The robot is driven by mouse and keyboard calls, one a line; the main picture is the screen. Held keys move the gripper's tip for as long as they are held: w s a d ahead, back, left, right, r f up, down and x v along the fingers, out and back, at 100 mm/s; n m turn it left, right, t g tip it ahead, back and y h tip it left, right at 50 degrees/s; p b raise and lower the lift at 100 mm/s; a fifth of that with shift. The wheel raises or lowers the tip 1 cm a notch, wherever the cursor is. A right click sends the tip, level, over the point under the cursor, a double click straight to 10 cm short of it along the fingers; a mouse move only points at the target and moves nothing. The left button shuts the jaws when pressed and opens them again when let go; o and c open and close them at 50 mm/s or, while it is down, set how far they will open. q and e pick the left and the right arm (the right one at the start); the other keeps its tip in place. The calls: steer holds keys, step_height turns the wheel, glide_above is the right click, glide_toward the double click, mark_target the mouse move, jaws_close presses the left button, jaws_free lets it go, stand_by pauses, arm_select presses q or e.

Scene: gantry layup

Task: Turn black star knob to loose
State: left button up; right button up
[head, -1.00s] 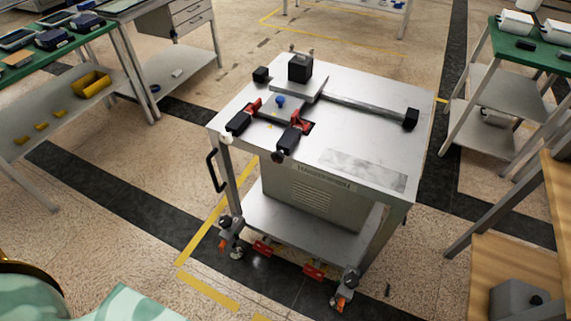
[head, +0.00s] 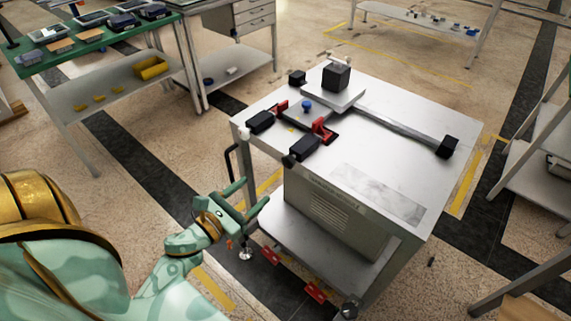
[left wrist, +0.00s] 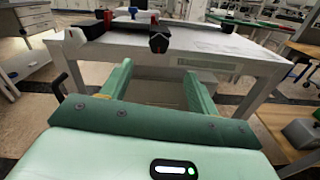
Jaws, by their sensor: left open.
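The black star knob (head: 289,160) appears as a small dark knob at the near edge of the steel cart's top, below a black-handled red clamp. In the left wrist view a dark knob (left wrist: 159,43) with a reddish mark sits at the table edge, ahead of the fingers. Its exact angle is too small to read. My left gripper (head: 256,190) is open and empty, low and to the left of the knob, in front of the cart. Its two green fingers (left wrist: 157,68) reach toward the cart in the wrist view. My right gripper is not in view.
The steel cart (head: 385,160) carries two red clamps (head: 322,130), a rail (head: 400,130) and a black block (head: 336,77). A black side handle (head: 230,160) is near my left gripper. A grey cabinet (head: 330,220) sits below. Open floor lies left of the cart.

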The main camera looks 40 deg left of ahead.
mark_target(286, 163)
arm_select(q)
steer(key=w, duration=0.8)
steer(key=w+d, duration=0.1)
steer(key=w, duration=0.4)
steer(key=c, duration=1)
